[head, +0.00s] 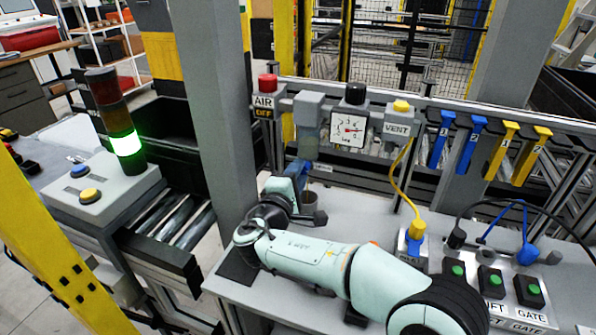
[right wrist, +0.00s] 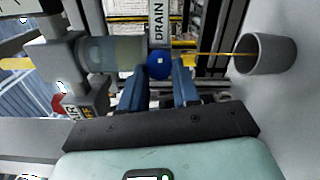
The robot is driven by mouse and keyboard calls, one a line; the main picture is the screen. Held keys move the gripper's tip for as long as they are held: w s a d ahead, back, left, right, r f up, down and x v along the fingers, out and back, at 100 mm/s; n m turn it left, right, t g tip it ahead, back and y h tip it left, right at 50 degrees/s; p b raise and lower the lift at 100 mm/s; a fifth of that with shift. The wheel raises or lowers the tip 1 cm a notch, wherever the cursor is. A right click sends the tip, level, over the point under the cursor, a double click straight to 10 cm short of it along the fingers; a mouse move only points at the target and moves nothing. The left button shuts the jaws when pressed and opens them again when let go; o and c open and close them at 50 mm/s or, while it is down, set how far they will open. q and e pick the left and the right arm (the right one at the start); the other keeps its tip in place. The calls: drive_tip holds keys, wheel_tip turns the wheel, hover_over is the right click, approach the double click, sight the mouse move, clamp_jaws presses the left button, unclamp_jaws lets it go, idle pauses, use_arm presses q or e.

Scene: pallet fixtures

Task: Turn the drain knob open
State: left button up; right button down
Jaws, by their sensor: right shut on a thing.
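The blue drain knob (right wrist: 158,66) sits between my right fingertips in the right wrist view, under a white DRAIN label (right wrist: 157,22). My right gripper (right wrist: 159,75) is shut on the knob, with one blue finger on each side. In the head view, my right arm reaches left across the bench, and its gripper (head: 299,172) is below the grey filter unit (head: 308,108). The knob itself is hidden there by my gripper. The clear bowl (right wrist: 108,55) is beside the knob in the wrist view. My left gripper is not in view.
A grey cup (right wrist: 265,53) stands close by the gripper. A pressure gauge (head: 349,130), a red-topped AIR valve (head: 267,90) and a yellow VENT knob (head: 401,106) line the rail. A yellow hose (head: 398,185) hangs to the right. A lit signal tower (head: 125,143) stands left.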

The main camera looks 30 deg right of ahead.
drive_tip(key=shift+f+n, duration=0.1)
drive_tip(key=shift+n, duration=0.5)
drive_tip(key=c, duration=0.8)
unclamp_jaws()
drive_tip(key=v, duration=1.3)
drive_tip(key=shift+s+a, duration=0.15)
drive_tip(key=shift+s, duration=0.05)
